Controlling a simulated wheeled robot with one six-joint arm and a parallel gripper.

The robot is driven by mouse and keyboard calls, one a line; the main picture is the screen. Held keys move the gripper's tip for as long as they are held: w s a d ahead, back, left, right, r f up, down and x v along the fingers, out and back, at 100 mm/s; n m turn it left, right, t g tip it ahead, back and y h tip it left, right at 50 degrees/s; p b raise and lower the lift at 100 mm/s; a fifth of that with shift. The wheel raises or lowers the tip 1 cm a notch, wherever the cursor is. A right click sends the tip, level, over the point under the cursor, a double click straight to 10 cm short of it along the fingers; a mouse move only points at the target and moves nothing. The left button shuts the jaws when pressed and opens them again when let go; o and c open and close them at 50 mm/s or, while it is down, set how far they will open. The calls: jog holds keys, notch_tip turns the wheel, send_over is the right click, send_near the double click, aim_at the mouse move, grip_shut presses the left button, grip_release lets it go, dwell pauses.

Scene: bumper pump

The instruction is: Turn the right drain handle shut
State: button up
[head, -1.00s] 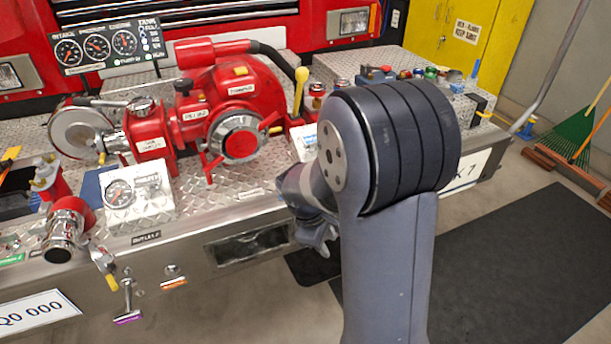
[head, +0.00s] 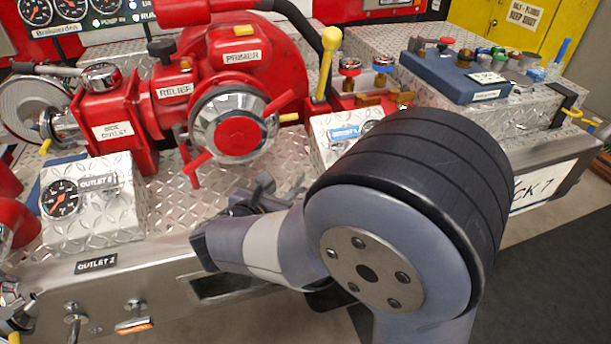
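Two small metal handles stick out of the bumper's front face at the lower left. The right one (head: 134,317) has an orange tag and sits below and left of my arm. The left one (head: 74,322) is cut by the bottom edge. I cannot read a drain label on either. My gripper (head: 258,194) is partly hidden behind my wrist, over the diamond-plate deck in front of the red pump. It is well to the right of and above both handles, touching neither. Its fingers show only in part, so open or shut is unclear.
The red pump (head: 240,75) with its round chrome cap stands behind my gripper. A gauge box (head: 92,198) is at left. A yellow-knobbed lever (head: 326,62) rises at centre. A blue control box (head: 455,76) is at right.

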aim_at(297, 180)
jog(key=b+x, duration=0.1)
jog(key=x, duration=0.9)
jog(key=shift+d+f, duration=0.1)
jog(key=shift+f, duration=0.05)
jog(key=shift+c, duration=0.2)
grip_shut()
